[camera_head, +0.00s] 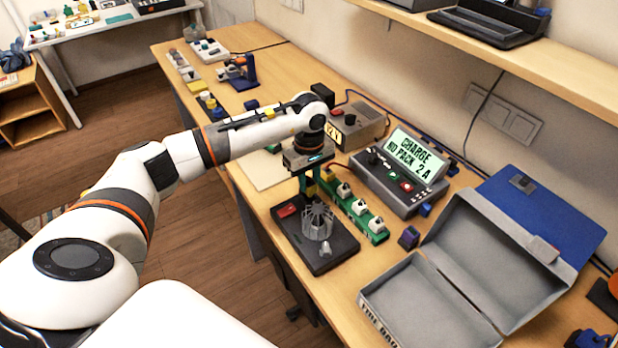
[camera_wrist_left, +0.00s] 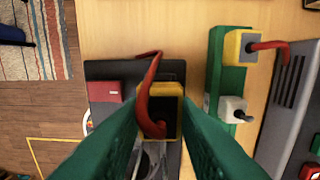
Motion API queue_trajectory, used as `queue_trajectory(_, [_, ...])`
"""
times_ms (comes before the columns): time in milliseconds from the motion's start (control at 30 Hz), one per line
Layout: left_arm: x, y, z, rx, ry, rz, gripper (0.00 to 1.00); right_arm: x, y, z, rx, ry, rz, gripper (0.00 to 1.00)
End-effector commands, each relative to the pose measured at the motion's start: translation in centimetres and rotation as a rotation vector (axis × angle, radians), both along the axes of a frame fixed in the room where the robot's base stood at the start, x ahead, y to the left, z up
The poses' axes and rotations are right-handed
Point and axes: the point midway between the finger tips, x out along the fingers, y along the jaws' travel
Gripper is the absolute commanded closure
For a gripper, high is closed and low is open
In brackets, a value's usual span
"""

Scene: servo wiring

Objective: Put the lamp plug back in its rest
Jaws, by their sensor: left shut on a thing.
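My left gripper (camera_head: 309,186) reaches over the bench and points down, above the back of a black tray (camera_head: 345,243). In the left wrist view its green fingers (camera_wrist_left: 160,118) are shut on a yellow plug (camera_wrist_left: 171,89) with a dark face and a red lead (camera_wrist_left: 149,85) curling over it. The plug is over the tray (camera_wrist_left: 105,70); I cannot tell whether it touches. A grey wire cage (camera_head: 318,221) and a red block (camera_head: 288,211) are on the tray. I cannot make out the plug's rest. My right gripper is not in view.
A green socket strip (camera_head: 378,238) with white plugs (camera_head: 345,190) and a yellow plug (camera_wrist_left: 238,46) stands right of the tray. The charger (camera_head: 400,190) is behind it. An open grey case (camera_head: 420,310) fills the right front.

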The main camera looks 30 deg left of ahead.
Motion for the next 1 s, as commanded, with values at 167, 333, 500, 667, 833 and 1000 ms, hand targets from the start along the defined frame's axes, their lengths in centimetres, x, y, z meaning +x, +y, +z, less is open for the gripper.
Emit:
queue_trajectory(167, [0.0, 0.0, -0.6, 0.000, -0.001, 0.001, 0.96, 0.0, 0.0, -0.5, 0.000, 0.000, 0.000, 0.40])
queue_trajectory(333, [0.0, 0.0, -1.0, 0.000, -0.001, 0.001, 0.96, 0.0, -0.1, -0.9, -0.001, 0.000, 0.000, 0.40])
queue_trajectory(500, [0.0, 0.0, -1.4, 0.000, -0.001, 0.001, 0.96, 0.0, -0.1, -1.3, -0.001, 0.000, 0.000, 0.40])
queue_trajectory(667, [0.0, 0.0, -1.8, 0.000, -0.001, 0.001, 0.96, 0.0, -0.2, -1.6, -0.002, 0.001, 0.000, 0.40])
queue_trajectory(833, [0.0, 0.0, -2.2, 0.000, -0.001, 0.001, 0.96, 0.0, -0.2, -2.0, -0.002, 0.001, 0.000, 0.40])
queue_trajectory(1000, [0.0, 0.0, -2.2, 0.000, -0.001, 0.001, 0.56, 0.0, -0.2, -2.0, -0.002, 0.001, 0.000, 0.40])
